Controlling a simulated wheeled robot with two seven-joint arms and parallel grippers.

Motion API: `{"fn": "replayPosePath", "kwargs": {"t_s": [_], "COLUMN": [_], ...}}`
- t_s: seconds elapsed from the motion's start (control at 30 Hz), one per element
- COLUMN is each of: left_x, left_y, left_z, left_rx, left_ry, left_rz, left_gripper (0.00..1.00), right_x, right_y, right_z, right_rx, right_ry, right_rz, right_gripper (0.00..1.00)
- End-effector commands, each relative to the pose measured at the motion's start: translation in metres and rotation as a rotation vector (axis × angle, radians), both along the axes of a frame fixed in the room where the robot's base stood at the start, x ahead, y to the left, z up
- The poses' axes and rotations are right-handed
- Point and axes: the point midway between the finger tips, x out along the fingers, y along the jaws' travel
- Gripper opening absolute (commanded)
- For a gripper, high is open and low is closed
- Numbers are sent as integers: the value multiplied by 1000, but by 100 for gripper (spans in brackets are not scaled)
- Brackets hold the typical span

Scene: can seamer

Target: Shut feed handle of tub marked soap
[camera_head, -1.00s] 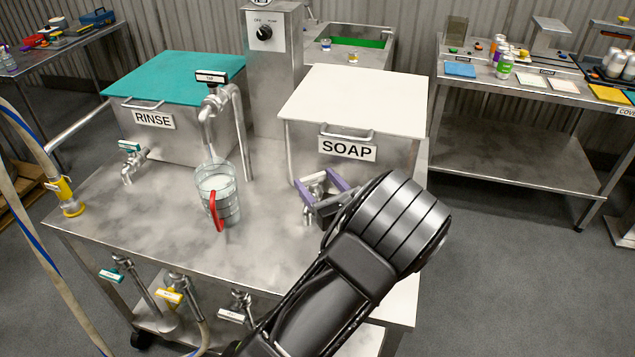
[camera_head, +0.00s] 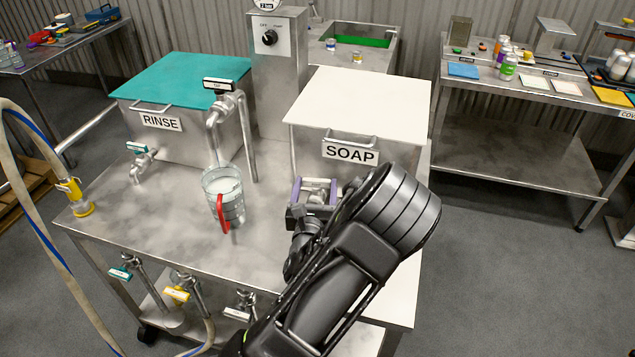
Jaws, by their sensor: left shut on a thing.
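The tub marked SOAP (camera_head: 350,153) is a steel box with a white lid (camera_head: 362,103), at the back right of the steel table. Its tap and feed handle (camera_head: 317,184) are low on its front, left of the label. My left gripper (camera_head: 315,189) has purple-lined fingers on either side of the handle and is shut on it. The gripper and wrist cover much of the tap, so the handle's exact angle is hard to tell. My right gripper is not in view.
A clear jug with a red handle (camera_head: 224,198) stands left of my gripper, under a tall tap. The teal-lidded RINSE tub (camera_head: 162,122) is at the back left. A hose (camera_head: 35,200) hangs at the left edge. Several valves sit below the table's front edge.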

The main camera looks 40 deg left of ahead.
Motion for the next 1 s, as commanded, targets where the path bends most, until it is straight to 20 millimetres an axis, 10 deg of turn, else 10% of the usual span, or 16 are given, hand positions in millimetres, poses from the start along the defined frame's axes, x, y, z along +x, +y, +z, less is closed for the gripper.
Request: {"fn": "replayPosePath", "kwargs": {"t_s": [0.63,0.67,1.0], "left_x": [-1,-1,-1], "left_y": [2,2,2], "left_z": [0,0,0], "left_rx": [1,1,2], "left_ry": [-1,-1,-1], "left_rz": [-74,-74,-74], "left_gripper": [29,71,91], "right_x": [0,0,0], "right_y": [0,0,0], "right_z": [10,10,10], "right_rx": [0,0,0], "right_ry": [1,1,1], "right_rz": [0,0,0], "right_gripper": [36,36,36]}}
